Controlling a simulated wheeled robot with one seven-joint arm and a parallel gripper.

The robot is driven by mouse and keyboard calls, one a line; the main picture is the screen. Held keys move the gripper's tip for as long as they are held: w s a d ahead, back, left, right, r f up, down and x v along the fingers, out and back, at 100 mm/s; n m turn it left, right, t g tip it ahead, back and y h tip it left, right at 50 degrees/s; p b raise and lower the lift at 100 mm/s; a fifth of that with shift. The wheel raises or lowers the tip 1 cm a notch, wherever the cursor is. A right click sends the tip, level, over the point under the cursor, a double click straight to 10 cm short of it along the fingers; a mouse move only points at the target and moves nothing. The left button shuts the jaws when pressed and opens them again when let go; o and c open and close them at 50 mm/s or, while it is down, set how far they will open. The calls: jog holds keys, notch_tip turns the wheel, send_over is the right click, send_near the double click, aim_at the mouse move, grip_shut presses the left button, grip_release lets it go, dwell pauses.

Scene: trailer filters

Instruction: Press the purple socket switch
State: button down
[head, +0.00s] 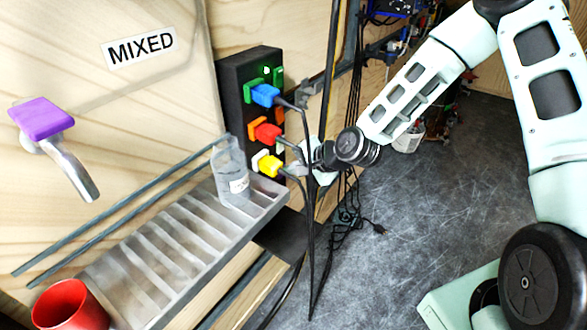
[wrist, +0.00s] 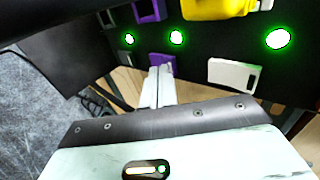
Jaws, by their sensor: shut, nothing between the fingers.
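The purple socket switch (wrist: 162,64) is on the black socket panel in the wrist view, below a row of lit green lights. The purple socket (wrist: 149,10) is above it, cut off by the top edge. My gripper (wrist: 161,72) is shut and empty. Its fingertips overlap the lower part of the purple switch in the picture; I cannot tell whether they touch it. In the head view my gripper (head: 313,165) is beside the lower right of the socket strip (head: 237,78). The purple switch is not visible there.
A white switch (wrist: 232,75) and a yellow plug (wrist: 215,8) are to the right. In the head view, blue (head: 264,95), red (head: 267,133) and yellow (head: 269,166) plugs trail black cables (head: 311,230) near my gripper. A clear glass (head: 229,170) stands on the drip tray (head: 150,262).

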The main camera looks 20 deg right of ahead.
jog(key=shift+r, duration=0.1)
jog(key=shift+w+a+p, duration=0.15)
jog(key=shift+w+p, duration=0.1)
jog(key=shift+p, duration=0.35)
jog(key=shift+r, duration=0.15)
jog(key=shift+r+p, duration=0.65)
jog(key=shift+p, duration=0.15)
